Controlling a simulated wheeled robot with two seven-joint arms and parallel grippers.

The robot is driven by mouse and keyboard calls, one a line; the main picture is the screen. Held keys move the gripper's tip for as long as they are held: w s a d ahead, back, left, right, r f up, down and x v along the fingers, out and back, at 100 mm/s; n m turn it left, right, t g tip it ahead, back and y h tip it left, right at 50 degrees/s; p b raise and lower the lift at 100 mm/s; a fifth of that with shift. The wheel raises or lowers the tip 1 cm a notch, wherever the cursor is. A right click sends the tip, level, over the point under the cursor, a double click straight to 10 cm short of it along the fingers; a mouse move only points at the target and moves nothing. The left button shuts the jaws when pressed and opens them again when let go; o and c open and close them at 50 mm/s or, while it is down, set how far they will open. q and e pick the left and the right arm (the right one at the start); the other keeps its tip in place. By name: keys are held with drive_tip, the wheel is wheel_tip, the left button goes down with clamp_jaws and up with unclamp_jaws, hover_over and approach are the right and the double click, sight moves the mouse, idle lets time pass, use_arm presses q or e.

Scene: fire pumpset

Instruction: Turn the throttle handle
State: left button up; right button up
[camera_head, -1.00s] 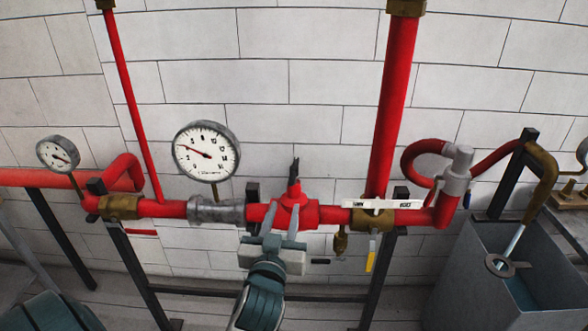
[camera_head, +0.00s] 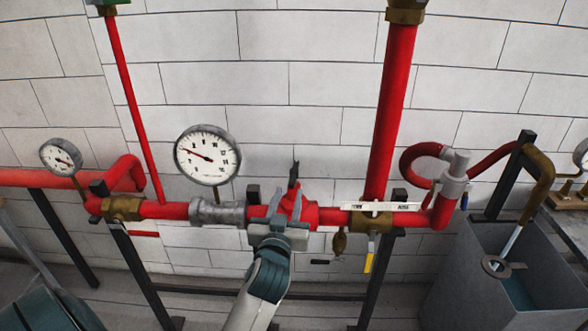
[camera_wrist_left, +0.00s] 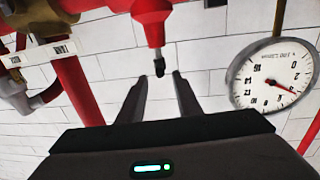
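The throttle handle (camera_head: 294,174) is a small black lever standing upright on a red valve body (camera_head: 309,214) in the middle of the pipe run. In the left wrist view, which is turned over, the dark handle tip (camera_wrist_left: 159,68) hangs below a red stem. My left gripper (camera_head: 283,205) is in front of the valve, below the handle in the head view. Its two fingers are apart and empty. In the wrist view the handle tip lies between the lines of the open fingers (camera_wrist_left: 161,92), just beyond their tips, with no contact visible. My right gripper is not in view.
A large round gauge (camera_head: 207,155) stands left of the valve. A white-labelled plate (camera_head: 384,207) and a yellow-handled valve (camera_head: 369,254) are at its right. A vertical red pipe (camera_head: 391,110) rises behind. A grey tank (camera_head: 467,276) stands at the right.

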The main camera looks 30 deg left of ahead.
sight(294, 171)
use_arm(q)
drive_tip(key=p+x, duration=0.3)
drive_tip(key=x, duration=0.6)
drive_tip(key=shift+w+a+r, duration=0.1)
drive_tip(key=shift+w+a, duration=0.1)
drive_tip(key=shift+w, duration=0.15)
drive_tip(key=shift+w+a+p, duration=0.2)
drive_tip(key=shift+w+p, duration=0.15)
drive_tip(key=shift+w, duration=0.15)
clamp_jaws()
